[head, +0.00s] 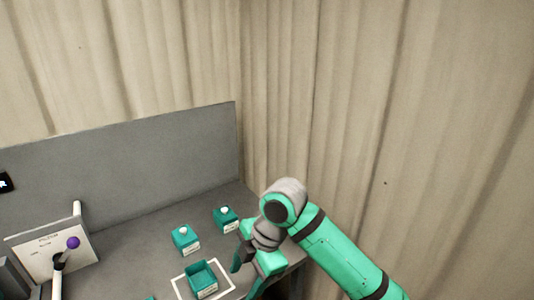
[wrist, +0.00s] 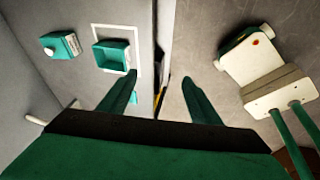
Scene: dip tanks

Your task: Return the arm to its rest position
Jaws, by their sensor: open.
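My gripper (head: 246,266) is at the right end of the grey bench in the head view, at the end of my green arm. In the wrist view, the two green fingers of my gripper (wrist: 160,78) are spread apart with nothing between them. They point past a gap beside the bench, with an open teal box (wrist: 112,58) to their left and a cream fixture (wrist: 262,72) to their right. My arm comes in from the lower right in the head view and partly hides the bench's right edge.
The open teal box (head: 203,285) sits inside a white outline on the bench (head: 135,249). Two teal blocks with white knobs (head: 186,243) (head: 226,219) stand behind it. A white panel (head: 40,258) with a purple-knobbed lever is at left. A grey back wall (head: 130,160) and beige curtains surround the bench.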

